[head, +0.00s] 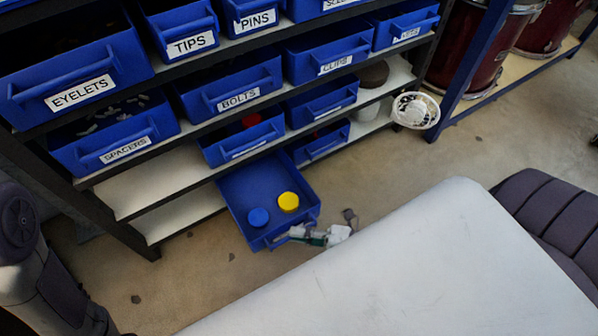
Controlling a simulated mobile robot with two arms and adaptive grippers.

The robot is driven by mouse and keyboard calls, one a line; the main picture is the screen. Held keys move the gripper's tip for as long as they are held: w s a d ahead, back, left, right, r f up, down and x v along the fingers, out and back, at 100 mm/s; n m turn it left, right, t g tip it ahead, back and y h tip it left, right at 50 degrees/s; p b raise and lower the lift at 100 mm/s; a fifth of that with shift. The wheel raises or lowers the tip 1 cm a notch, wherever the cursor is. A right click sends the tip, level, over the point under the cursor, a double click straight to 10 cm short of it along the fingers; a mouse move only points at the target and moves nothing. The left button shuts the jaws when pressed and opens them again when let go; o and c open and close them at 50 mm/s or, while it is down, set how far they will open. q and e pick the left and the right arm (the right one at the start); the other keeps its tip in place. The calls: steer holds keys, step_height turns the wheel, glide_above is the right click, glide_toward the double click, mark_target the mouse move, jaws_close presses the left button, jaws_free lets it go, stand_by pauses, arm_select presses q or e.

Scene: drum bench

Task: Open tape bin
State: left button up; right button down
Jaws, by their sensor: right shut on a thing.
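The tape bin (243,196) is a blue open-topped bin on the lowest shelf, pulled well out toward me. A yellow roll (288,201) and a blue roll (258,217) lie inside it. My right gripper (293,233) is at the front edge of this bin and is shut on its handle; the fingertips are small and partly blurred. The bin's front label cannot be read from here. Part of my left arm shows at the left edge, but its gripper is out of the picture.
The shelf rack holds more blue bins, labelled Eyelets (60,75), Spacers (110,127), Bolts (230,88) and others. A white round basket (415,111) sits at the rack's right end. Dark red drums (472,45) stand at upper right. The floor before the rack is mostly clear.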

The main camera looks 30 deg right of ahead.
steer(key=c, duration=1.2)
jaws_free()
steer(key=v, duration=1.2)
